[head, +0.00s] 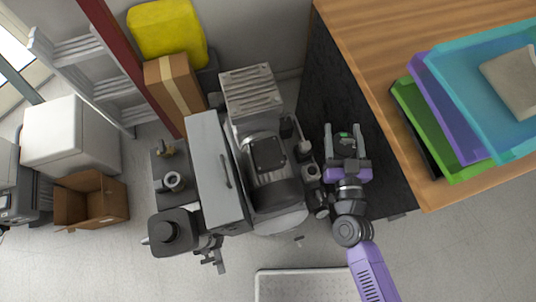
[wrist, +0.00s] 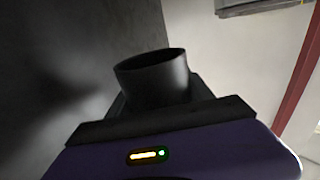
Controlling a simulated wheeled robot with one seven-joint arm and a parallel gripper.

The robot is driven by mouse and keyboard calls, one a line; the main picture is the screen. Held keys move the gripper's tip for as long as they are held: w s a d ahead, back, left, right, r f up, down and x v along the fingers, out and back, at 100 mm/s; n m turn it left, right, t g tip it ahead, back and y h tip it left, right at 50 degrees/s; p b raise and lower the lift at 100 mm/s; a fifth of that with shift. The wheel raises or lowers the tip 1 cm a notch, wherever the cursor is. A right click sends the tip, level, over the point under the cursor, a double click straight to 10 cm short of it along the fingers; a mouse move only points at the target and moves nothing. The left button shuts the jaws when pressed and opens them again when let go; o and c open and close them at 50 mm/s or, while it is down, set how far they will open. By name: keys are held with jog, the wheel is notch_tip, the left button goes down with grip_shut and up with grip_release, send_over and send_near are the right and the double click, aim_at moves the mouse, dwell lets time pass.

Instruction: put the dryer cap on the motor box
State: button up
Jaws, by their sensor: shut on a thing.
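The motor box (head: 268,153) is a dark, flat-topped box on the side of the grey motor, in the middle of the compressor in the head view. My gripper (head: 344,138) is to the right of it, apart from it, in front of the dark cabinet side. It is shut on a black, round, hollow piece, which seems to be the dryer cap (wrist: 152,76). In the wrist view the cap stands up beyond the purple gripper body, its open rim tilted. In the head view the cap is hard to make out between the fingers. The fingertips are hidden in the wrist view.
The dark side of the wooden-topped cabinet (head: 400,50) is close to my gripper. Coloured trays (head: 450,105) lie on its top. A grey upright panel (head: 215,170) stands left of the motor. Clear floor (head: 460,240) lies at the lower right.

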jog(key=shift+w+f+b, duration=0.25)
jog(key=shift+f+b, duration=0.35)
jog(key=shift+f, duration=0.1)
jog(key=w+a+r+n+g+y+b, duration=0.2)
jog(key=w+a+r+n+y+b, duration=0.3)
jog(key=w+a+y, duration=0.45)
jog(key=s+a+r+n+g+y+p, duration=0.1)
jog(key=s+a+r+n+g+y, duration=0.1)
jog(key=s+a+n+g+y, duration=0.3)
jog(key=s+a+r+n+g+y, duration=0.2)
jog(key=a, duration=0.6)
notch_tip(320, 180, down, 20)
jog(key=shift+w+f+b, duration=0.1)
jog(key=shift+b, duration=1.15)
jog(key=shift+f, duration=0.1)
jog(key=o, duration=1.5)
jog(key=shift+c, duration=0.2)
